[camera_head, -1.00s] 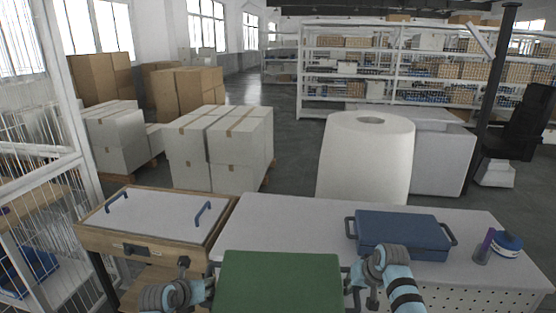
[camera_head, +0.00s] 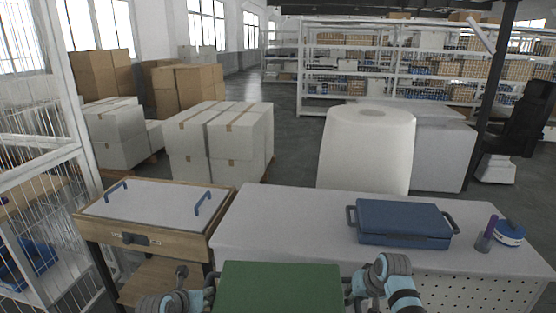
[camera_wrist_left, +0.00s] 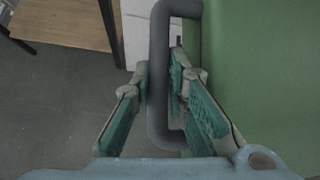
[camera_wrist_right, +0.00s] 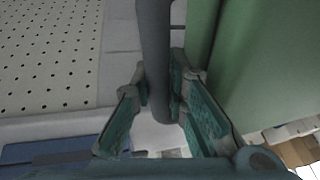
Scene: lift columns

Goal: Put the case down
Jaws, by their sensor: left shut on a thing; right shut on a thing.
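The green case (camera_head: 280,290) is at the bottom centre of the head view, lid about level, its lower part cut off by the frame. My left gripper (camera_head: 204,293) is shut on its left grey handle; the fingers straddle that handle (camera_wrist_left: 160,100) in the left wrist view. My right gripper (camera_head: 353,287) is shut on its right handle (camera_wrist_right: 155,60), also between the fingers in the right wrist view. The case covers part of the near edge of the grey bench (camera_head: 285,225). Its underside is hidden.
A blue case (camera_head: 403,222) lies on the bench's right half, beside a purple-topped cylinder (camera_head: 487,236) and a blue-white roll (camera_head: 509,233). The bench's left half is clear. A wooden table (camera_head: 150,211) with a blue-handled white panel adjoins at left. A large white roll (camera_head: 366,155) stands behind.

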